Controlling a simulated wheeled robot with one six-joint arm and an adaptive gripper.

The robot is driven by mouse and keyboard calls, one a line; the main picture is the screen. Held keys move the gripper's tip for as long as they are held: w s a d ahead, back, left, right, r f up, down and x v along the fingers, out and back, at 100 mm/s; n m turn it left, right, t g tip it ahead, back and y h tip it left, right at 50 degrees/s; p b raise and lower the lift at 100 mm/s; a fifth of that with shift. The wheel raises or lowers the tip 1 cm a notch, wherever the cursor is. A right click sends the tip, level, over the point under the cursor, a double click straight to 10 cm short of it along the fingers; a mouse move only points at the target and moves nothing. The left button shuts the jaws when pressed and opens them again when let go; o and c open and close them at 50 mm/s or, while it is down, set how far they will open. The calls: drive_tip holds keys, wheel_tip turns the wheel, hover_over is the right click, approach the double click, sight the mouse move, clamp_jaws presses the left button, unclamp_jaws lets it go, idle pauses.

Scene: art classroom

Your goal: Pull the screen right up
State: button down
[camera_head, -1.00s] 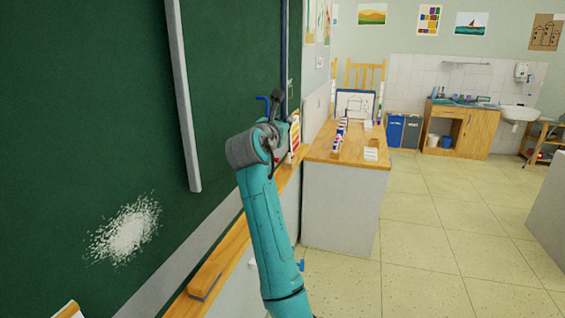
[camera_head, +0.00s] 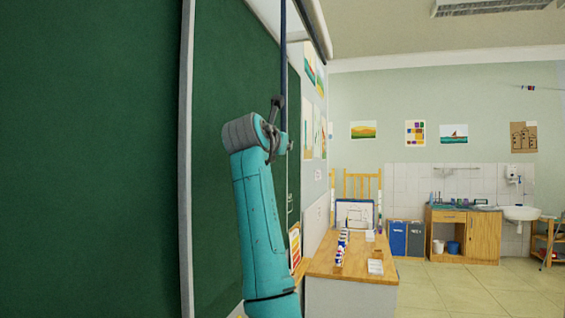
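A white roller housing (camera_head: 318,28) with a dark lower edge, apparently the screen's, runs along the top of the wall above the green board. A pale strip (camera_head: 268,10) shows beside it at the top edge; I cannot tell whether it is screen cloth or wall. A thin dark blue vertical bar (camera_head: 283,70) comes down from there behind my arm. My gripper (camera_head: 277,106) shows only as a small dark part at the top of my teal arm, in front of the board and close to the bar. Its fingers are mostly hidden, and contact with the bar cannot be judged.
The green board (camera_head: 90,150) with a grey vertical frame edge (camera_head: 187,160) fills the left. A wooden-topped counter (camera_head: 350,265) with small bottles stands ahead right of my arm. Bins (camera_head: 405,238), a wooden cabinet (camera_head: 463,235) and a sink (camera_head: 520,213) line the far wall. Floor is clear at lower right.

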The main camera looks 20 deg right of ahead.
drive_tip(key=shift+s+d+r, duration=0.1)
drive_tip(key=shift+d+r, duration=0.05)
drive_tip(key=shift+r, duration=0.35)
drive_tip(key=c, duration=1.1)
unclamp_jaws()
drive_tip(key=shift+d+r, duration=0.1)
drive_tip(key=shift+c, duration=0.2)
drive_tip(key=shift+f, duration=0.2)
drive_tip(key=shift+s+a, duration=0.15)
drive_tip(key=shift+a, duration=0.25)
drive_tip(key=v, duration=1.1)
drive_tip(key=shift+s, duration=0.15)
